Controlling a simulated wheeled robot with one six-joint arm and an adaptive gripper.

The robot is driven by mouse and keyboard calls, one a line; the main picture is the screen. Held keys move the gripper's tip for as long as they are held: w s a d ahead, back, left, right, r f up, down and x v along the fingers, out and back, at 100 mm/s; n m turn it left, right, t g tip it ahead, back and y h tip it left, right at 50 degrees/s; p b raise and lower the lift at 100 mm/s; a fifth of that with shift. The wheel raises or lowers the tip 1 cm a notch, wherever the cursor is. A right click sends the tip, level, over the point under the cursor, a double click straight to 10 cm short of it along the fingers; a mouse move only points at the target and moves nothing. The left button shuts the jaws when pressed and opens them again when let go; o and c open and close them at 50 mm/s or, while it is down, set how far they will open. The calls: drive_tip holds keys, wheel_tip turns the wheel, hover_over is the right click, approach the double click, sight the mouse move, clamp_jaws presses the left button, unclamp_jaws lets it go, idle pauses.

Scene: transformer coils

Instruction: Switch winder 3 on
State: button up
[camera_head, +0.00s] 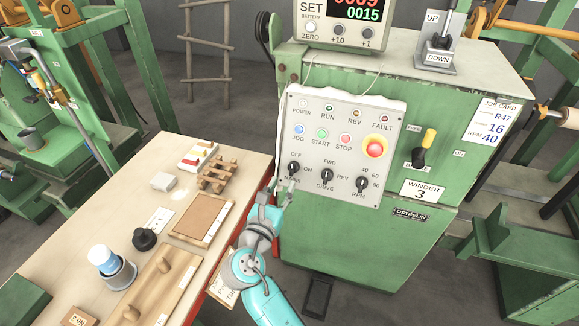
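Winder 3 (421,193) is a green machine with a grey control panel (342,155) on its front. The black MAINS knob (293,169), marked OFF and ON, is at the panel's lower left; I cannot tell which mark it points to. My gripper (287,186) is just below the MAINS knob, close to the panel; I cannot tell whether it touches the knob. Its fingers are small and their opening is unclear. The DRIVE knob (327,175) and RPM knob (361,184) are to the right. The POWER lamp (304,103) looks pale.
A red mushroom button (375,148) and a yellow-tipped brake lever (429,138) are on the machine's front. A counter (353,22) and an UP/DOWN lever (441,45) stand on top. A workbench (215,276) with wooden parts is left of my arm.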

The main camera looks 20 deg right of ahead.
sight(292, 166)
drive_tip(key=x, duration=0.8)
clamp_jaws()
